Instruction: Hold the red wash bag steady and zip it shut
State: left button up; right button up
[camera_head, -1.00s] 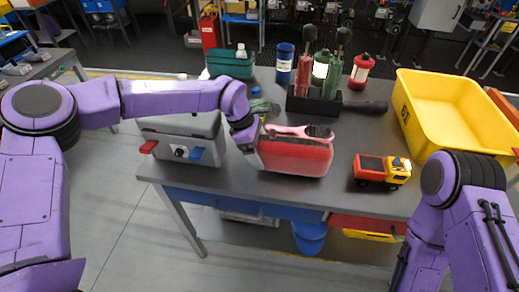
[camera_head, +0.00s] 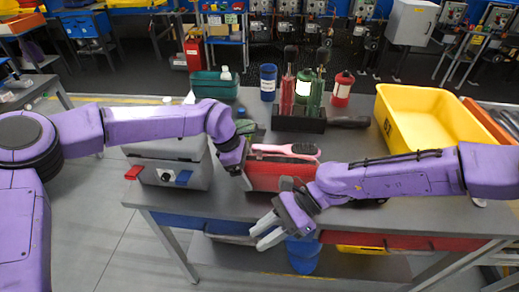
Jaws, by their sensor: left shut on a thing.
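The red wash bag (camera_head: 275,180) stands near the front edge of the grey table, with its right part hidden behind my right arm. My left gripper (camera_head: 245,182) is shut on the bag's left end. My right gripper (camera_head: 262,232) is open and empty in front of the bag, low near the table's front edge, apart from the bag. The zip and its pull cannot be made out.
A pink brush (camera_head: 275,149) shows at the bag's top; contact is unclear. A grey case (camera_head: 170,170) is left, a black holder with bottles (camera_head: 300,123) behind, a yellow crate (camera_head: 385,108) right. My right arm covers the table's right front.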

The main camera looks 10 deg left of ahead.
jog(key=w+d+r+y, duration=0.15)
jog(key=w+r, duration=0.35)
jog(key=r, duration=0.6)
jog(key=m+t+y, duration=0.2)
jog(key=m+t, duration=0.3)
jog(key=t, duration=0.1)
send_near(260, 150)
jog(key=shift+v, duration=0.85)
jog(key=shift+w+a+f, duration=0.1)
jog(key=shift+w+a, duration=0.1)
jog(key=shift+a, duration=0.05)
jog(key=x, duration=1.1)
jog(key=shift+a+f, duration=0.2)
jog(key=shift+a, duration=0.05)
grip_shut()
jog(key=shift+d, duration=0.1)
